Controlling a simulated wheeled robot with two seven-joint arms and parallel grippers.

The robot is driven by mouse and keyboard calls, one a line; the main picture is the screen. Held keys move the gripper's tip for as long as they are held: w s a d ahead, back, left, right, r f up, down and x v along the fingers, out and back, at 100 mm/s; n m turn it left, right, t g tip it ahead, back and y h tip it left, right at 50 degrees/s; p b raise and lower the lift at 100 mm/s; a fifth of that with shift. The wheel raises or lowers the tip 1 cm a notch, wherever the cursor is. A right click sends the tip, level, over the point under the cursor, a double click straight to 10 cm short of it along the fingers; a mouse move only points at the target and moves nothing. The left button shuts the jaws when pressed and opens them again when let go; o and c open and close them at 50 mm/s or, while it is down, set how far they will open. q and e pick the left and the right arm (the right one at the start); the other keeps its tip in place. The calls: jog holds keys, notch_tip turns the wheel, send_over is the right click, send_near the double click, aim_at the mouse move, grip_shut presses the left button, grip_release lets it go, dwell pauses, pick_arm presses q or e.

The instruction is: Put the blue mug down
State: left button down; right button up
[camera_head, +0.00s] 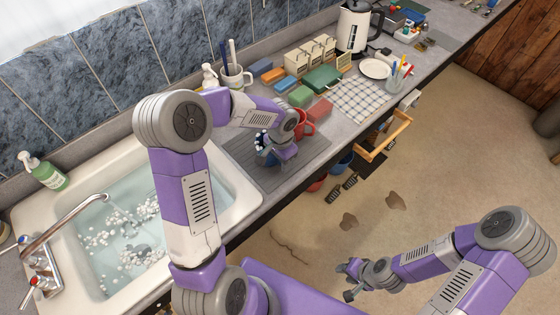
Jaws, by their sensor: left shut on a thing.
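My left gripper (280,152) is low over the grey ribbed mat (283,179) beside the sink. I cannot tell whether the mug touches the mat. A red mug (306,128) stands just behind and to the right of the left gripper. My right gripper (347,280) is open and empty, out over the floor, away from the counter.
The sink (243,196) with water and suds is left of the mat. Sponges, a red box (320,109) and a checked cloth (364,100) lie further along the counter. An open drawer (388,137) juts from the counter front.

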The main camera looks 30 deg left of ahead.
pick_arm(q)
jog(key=shift+f, duration=0.3)
jog(key=shift+f, duration=0.2)
jog(key=c, duration=0.5)
grip_release()
jog(key=shift+r, duration=0.1)
